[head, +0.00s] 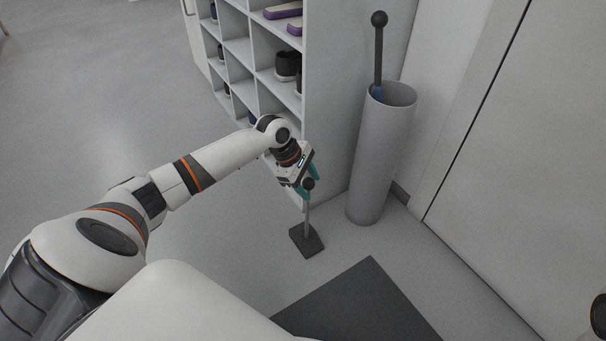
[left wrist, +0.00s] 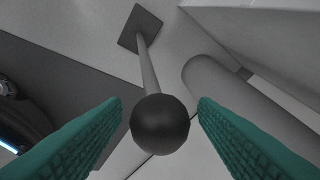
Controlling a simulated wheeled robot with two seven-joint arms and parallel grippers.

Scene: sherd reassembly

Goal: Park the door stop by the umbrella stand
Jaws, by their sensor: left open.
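The door stop (head: 307,241) stands upright on the floor, with a dark square base, a thin grey rod and a black ball on top. The umbrella stand (head: 383,150) is a tall pale cylinder to its right, a short gap away, with a black-knobbed umbrella (head: 378,50) in it. My left gripper (head: 308,188) is at the top of the door stop, its teal fingers open. In the left wrist view the black ball (left wrist: 160,124) shows between the fingers, with visible gaps on both sides. The stand (left wrist: 235,95) shows there too. My right gripper is out of view.
A white shelf unit (head: 310,90) with shoes in its cubbies stands just behind my left gripper. A dark mat (head: 355,305) lies in front of the door stop. A pale door or panel (head: 520,150) is at the right. Open floor lies at the left.

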